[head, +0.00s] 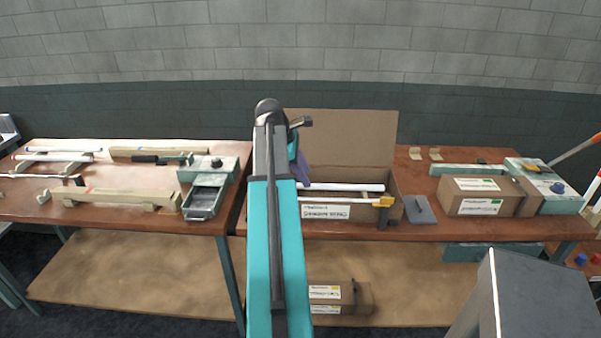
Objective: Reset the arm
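My arm (262,230) rises through the middle of the head view in teal and black, reaching up over the front of the tables. Its far end is near the left side of an open cardboard box. A small dark part shows at the arm's upper right end, but the gripper's fingers cannot be made out. The arm hides part of the box and the table edge behind it.
The open cardboard box (392,213) holds white tubes (340,187) on the right table (450,229). Closed boxes (487,195) stand farther right. The left table (120,208) holds wooden racks, tubes and a teal device (207,172). More boxes (340,297) lie on the lower shelf.

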